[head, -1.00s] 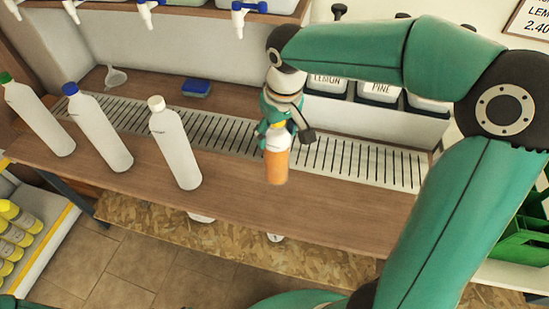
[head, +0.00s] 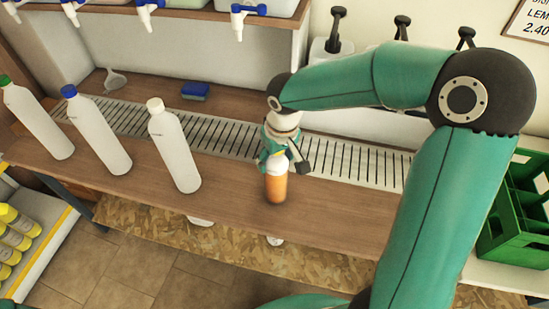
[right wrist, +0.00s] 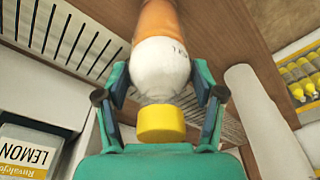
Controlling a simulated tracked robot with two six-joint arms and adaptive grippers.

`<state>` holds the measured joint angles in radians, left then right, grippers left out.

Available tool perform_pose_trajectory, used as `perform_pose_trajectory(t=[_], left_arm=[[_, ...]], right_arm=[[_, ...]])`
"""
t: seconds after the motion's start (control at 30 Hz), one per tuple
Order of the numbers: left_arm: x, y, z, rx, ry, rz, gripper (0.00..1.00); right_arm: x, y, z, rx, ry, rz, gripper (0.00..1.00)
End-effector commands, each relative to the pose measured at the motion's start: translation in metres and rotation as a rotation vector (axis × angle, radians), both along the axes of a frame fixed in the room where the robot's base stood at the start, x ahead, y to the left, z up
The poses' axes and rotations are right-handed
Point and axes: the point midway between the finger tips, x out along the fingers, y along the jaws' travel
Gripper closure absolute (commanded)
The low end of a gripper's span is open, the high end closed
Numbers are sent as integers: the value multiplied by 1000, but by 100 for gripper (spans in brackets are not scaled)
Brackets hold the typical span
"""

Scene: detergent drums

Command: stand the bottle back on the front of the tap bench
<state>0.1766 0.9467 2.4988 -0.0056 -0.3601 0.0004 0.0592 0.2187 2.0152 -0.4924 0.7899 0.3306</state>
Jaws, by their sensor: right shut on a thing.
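The bottle (head: 276,188) has an orange lower part, a white upper part and a yellow cap. It is upright over the front wooden strip of the tap bench (head: 235,208), right of the white bottles. Its base is at or just above the wood; I cannot tell if it touches. My right gripper (head: 277,158) comes from above and is shut on its upper part. In the right wrist view the fingers stand on both sides of the white shoulder, near the yellow cap (right wrist: 162,123). My left gripper is not in view.
White bottles with green, blue and white caps (head: 176,150) stand along the front strip at left. Behind runs a slotted drip grate (head: 225,137), with a blue sponge (head: 195,91) beyond. Taps hang above. A green crate (head: 515,210) is at right. Bench wood right of the bottle is clear.

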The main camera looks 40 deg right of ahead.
Motion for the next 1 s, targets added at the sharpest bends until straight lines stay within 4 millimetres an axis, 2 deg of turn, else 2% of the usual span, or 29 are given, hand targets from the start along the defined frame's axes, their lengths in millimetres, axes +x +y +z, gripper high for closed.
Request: perform_pose_trajectory(t=[0.07, 0.1, 0.2, 0.67, 0.83, 1.0], left_arm=[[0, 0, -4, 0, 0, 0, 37], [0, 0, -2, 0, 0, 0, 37], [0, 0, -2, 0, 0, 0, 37], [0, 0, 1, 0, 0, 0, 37], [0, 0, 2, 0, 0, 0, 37], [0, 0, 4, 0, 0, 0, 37]], right_arm=[[1, 0, -3, 0, -2, 0, 88], [0, 0, -1, 0, 0, 0, 26], [0, 0, -1, 0, 0, 1, 9], [0, 1, 4, 0, -2, 1, 7], [-2, 0, 27, -2, -6, 1, 7], [-8, 1, 62, -1, -6, 1, 7]])
